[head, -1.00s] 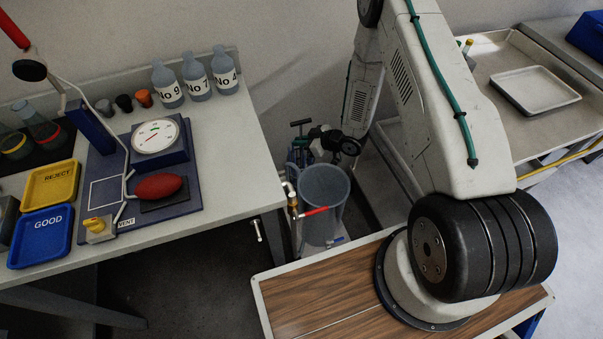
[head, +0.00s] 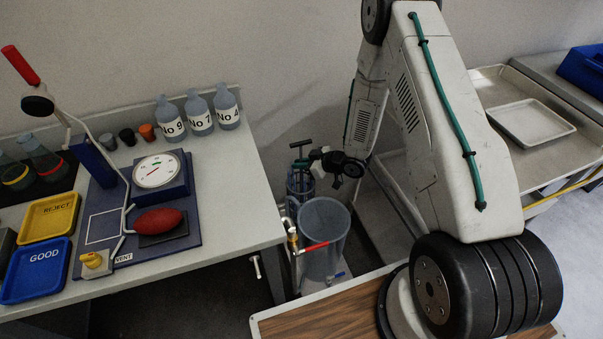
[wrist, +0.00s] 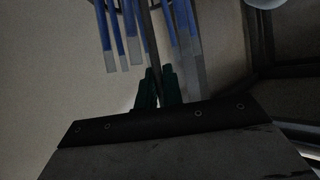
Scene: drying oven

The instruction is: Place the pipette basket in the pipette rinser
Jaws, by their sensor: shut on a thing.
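The pipette basket (head: 300,184), a dark upright frame with bluish pipettes and a T-shaped top handle, hangs from my gripper (head: 314,160). In the wrist view the green fingertips of my gripper (wrist: 156,88) are shut on the basket's central rod (wrist: 154,45). Blue pipettes with pale ends (wrist: 126,40) show around that rod. The pipette rinser, a translucent grey-blue cylinder (head: 324,240) with a red-handled valve, stands in the gap right of the left bench. The basket appears just behind and left of the rinser's rim. Its lower end is hard to make out.
The left bench (head: 235,165) carries labelled bottles (head: 198,118), a dial gauge and trays, with its right edge close to the rinser. A bench with a pale tray (head: 530,120) stands at the right. A wood-topped surface (head: 320,318) is in front.

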